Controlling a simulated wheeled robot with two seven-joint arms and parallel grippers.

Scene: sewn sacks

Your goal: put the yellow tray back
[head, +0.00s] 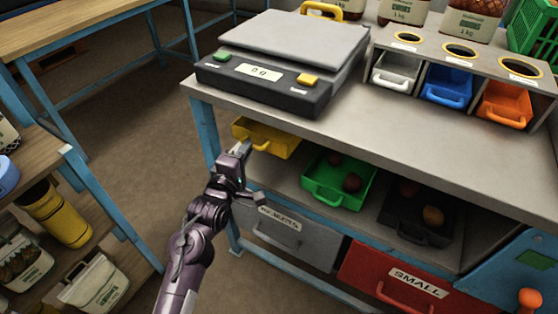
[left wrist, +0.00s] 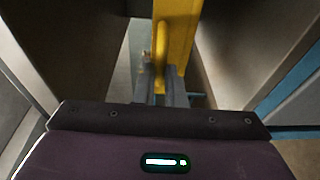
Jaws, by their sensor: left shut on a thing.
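The yellow tray (head: 268,138) is on the shelf level under the worktop, at the left end, below the scale. My left gripper (head: 247,147) is at the tray's front handle. In the left wrist view the jaws (left wrist: 171,85) are shut on the handle of the yellow tray (left wrist: 180,30). The rear of the tray is hidden under the worktop, and I cannot tell what is in it. My right gripper is not in view.
A green tray (head: 338,180) and a black tray (head: 415,215) with round items stand to the right on the same shelf. A scale (head: 285,60) sits on the worktop (head: 440,130) above. A grey drawer (head: 285,232) and a red drawer (head: 395,280) are below.

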